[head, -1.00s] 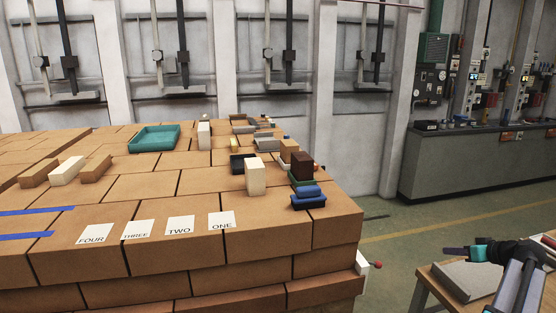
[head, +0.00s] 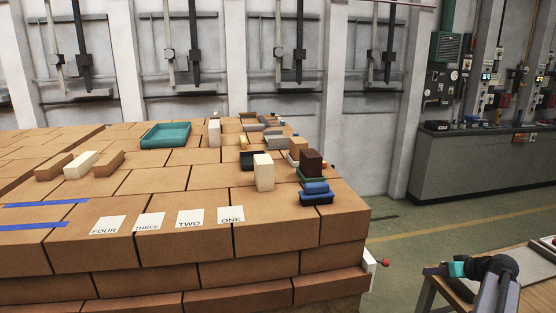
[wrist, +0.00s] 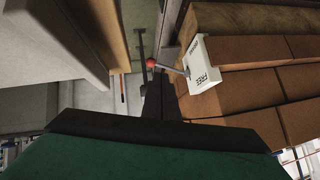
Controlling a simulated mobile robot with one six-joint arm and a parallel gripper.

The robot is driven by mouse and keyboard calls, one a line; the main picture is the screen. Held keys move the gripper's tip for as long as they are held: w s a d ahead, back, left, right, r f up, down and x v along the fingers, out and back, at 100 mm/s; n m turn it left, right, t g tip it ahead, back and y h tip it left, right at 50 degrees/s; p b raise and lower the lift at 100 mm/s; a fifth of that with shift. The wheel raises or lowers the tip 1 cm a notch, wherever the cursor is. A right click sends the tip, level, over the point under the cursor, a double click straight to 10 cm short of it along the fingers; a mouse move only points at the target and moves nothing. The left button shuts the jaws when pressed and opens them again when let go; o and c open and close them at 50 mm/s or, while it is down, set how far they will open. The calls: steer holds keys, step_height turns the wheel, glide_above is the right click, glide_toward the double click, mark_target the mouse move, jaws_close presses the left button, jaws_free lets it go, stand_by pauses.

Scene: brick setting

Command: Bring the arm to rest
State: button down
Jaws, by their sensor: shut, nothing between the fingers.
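My gripper (head: 434,270) shows at the lower right of the head view, a dark tip with a teal part behind it. It is shut and empty. It is beside the low wooden-edged table (head: 462,291) and well to the right of the brick stack (head: 180,243), apart from it. My dark arm is folded at the lower right corner, partly cut off by the frame. In the wrist view a dark edge and green surface fill the bottom, and the brick stack (wrist: 240,65) is at the upper right.
On the stack are a teal tray (head: 165,136), several blocks, and cards labelled ONE to FOUR. A white box with a red-knobbed lever (head: 370,270) juts from its right side, also seen in the wrist view (wrist: 203,67). A grey workbench (head: 480,166) stands behind; floor between is clear.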

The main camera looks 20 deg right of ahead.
steer(key=w+a+f+g+y+b, duration=0.1)
steer(key=w+a+f+g, duration=0.1)
steer(key=a+f, duration=0.7)
steer(key=w+a+f+g+y, duration=0.1)
steer(key=w+a+f+g, duration=0.1)
steer(key=a+f, duration=0.7)
steer(key=s+a+f+g+b, duration=0.1)
steer(key=s+a+f+g, duration=0.15)
steer(key=a+f, duration=0.55)
steer(key=s+a+f+g+b, duration=0.1)
steer(key=s+a+f+g, duration=0.3)
steer(key=a, duration=0.7)
steer(key=s+a+f+n+g+h+b, duration=0.1)
steer(key=s+a+f+g+h, duration=0.1)
steer(key=s+a+f, duration=0.6)
steer(key=s+a+f+n+g+h+b, duration=0.1)
steer(key=s+a+f+g, duration=0.1)
steer(key=s+a+f, duration=0.7)
steer(key=s+a, duration=0.1)
steer(key=s, duration=0.6)
steer(key=shift+a+f+g+h+b, duration=0.3)
steer(key=shift+g+h+b, duration=0.05)
steer(key=shift+h+b, duration=0.05)
